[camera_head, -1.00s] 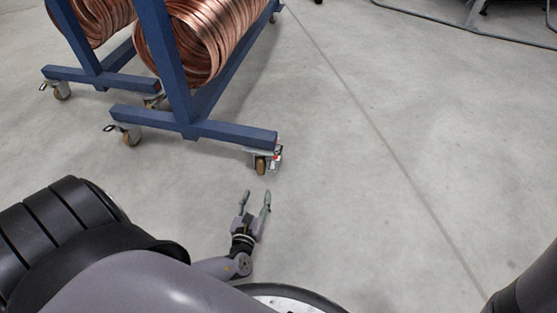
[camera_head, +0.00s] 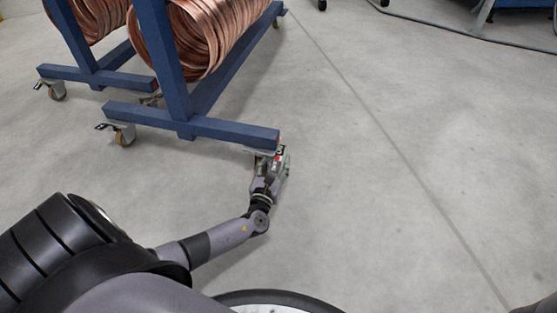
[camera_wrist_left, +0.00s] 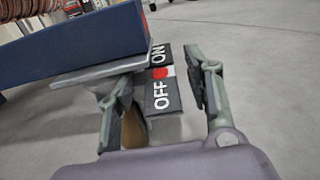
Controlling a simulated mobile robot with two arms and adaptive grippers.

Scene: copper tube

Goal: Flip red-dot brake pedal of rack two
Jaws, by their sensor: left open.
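The brake pedal (camera_wrist_left: 162,92) is a dark plate marked ON and OFF with a red dot between the words. It sits on the caster at the near right end of the blue rack (camera_head: 190,125). In the head view the red-marked pedal (camera_head: 278,157) is partly covered by my left gripper (camera_head: 270,168). In the left wrist view my left gripper (camera_wrist_left: 160,76) is open, with one finger on each side of the pedal. The left finger overlaps the caster mount; I cannot tell whether either finger touches. My right gripper is out of view.
A second blue rack (camera_head: 95,78) stands to the left. Both racks hold copper tube coils (camera_head: 200,40). Another caster (camera_head: 122,135) is at the near rack's left end. The blue crossbar (camera_wrist_left: 75,42) is close beside my left finger.

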